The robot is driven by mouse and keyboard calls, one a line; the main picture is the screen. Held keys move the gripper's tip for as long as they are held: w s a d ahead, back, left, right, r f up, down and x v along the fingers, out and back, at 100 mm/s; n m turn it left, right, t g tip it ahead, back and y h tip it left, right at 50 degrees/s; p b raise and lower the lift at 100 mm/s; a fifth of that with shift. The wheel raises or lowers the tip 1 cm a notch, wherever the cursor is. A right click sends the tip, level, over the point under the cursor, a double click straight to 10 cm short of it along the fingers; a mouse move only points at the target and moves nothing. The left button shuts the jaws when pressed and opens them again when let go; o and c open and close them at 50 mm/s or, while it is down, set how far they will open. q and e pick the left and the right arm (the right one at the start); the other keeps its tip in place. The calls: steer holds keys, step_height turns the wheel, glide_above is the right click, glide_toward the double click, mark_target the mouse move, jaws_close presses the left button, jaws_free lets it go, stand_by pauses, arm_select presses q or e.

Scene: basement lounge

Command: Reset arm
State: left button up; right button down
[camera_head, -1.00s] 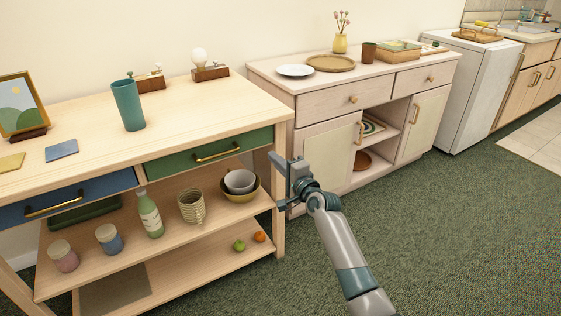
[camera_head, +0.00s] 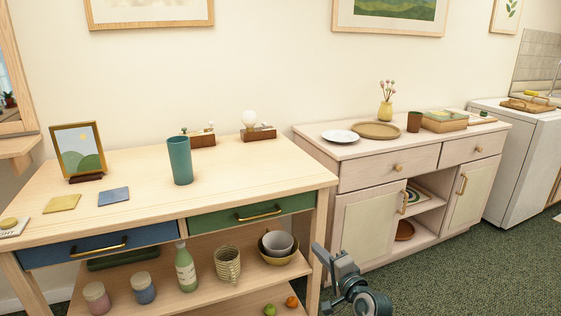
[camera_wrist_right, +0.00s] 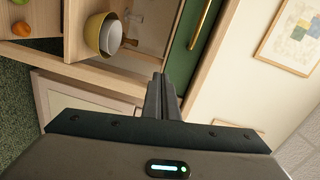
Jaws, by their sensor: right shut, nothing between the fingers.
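My right gripper (camera_head: 322,262) is low in the head view, in front of the right front leg of the wooden table (camera_head: 250,172). In the right wrist view its two fingers (camera_wrist_right: 161,98) are together with nothing between them. Behind them in that view are the table's edge, the green drawer with its brass handle (camera_wrist_right: 200,24) and the nested bowls (camera_wrist_right: 108,33). My left gripper is in neither view.
The table carries a teal cup (camera_head: 180,160), a framed picture (camera_head: 78,150) and coasters. Its shelf holds a green bottle (camera_head: 186,268), jars and a ribbed mug (camera_head: 228,264). A pale cabinet (camera_head: 385,165) stands to the right. Green carpet (camera_head: 460,265) is open in front.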

steer(key=s+a+f+n+g+h, duration=0.1)
steer(key=s+f+n+g, duration=0.25)
steer(key=s+f, duration=0.65)
steer(key=s+a+f+n+g, duration=0.15)
steer(key=s+f+n, duration=0.45)
steer(key=s, duration=0.8)
steer(key=s+d+f+n+g+h, duration=0.1)
steer(key=s+d+f+n+g, duration=0.15)
steer(key=s, duration=1.05)
steer(key=s+d+f+n+g+h, duration=0.1)
steer(key=s+f+n+g+h, duration=0.15)
steer(key=s, duration=0.95)
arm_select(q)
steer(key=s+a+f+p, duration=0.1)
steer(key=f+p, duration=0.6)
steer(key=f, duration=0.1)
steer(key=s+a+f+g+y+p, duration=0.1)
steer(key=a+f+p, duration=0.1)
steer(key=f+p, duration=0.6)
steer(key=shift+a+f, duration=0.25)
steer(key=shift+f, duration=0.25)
arm_select(e)
steer(key=s+d+f, duration=0.1)
steer(key=f, duration=0.7)
steer(key=s+d+f, duration=0.1)
steer(key=d+f, duration=0.1)
steer(key=f, duration=0.6)
steer(key=shift+d+f+h, duration=0.25)
steer(key=shift+d+h, duration=0.05)
steer(key=shift+h, duration=0.05)
